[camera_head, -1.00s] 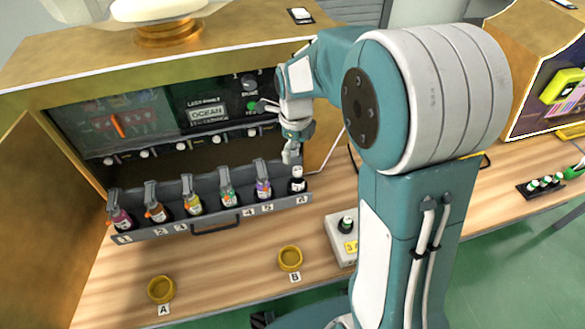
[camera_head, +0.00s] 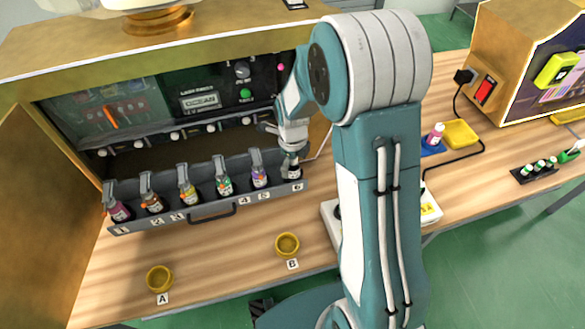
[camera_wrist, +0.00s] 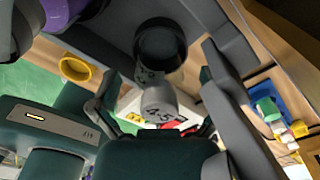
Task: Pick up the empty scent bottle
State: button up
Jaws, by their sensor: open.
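A dark bottle with a pale top (camera_head: 294,172) stands in slot 6, at the right end of the grey rack (camera_head: 218,218). It looks like the empty scent bottle, but its contents cannot be made out. My gripper (camera_head: 291,153) is right above it, pointing down, and covers its upper part. In the wrist view a pale grey cap (camera_wrist: 160,103) and a dark round body (camera_wrist: 162,48) lie ahead of my open gripper (camera_wrist: 157,112), the cap between the fingers. I cannot tell whether the fingers touch it.
Yellow dishes A (camera_head: 159,278) and B (camera_head: 287,244) sit on the wooden counter in front. The cabinet's top edge overhangs the rack. A yellow tray (camera_head: 462,133) lies right.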

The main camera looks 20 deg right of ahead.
jog(key=shift+c, duration=0.3)
jog(key=c, duration=1.2)
jog(key=shift+c, duration=0.2)
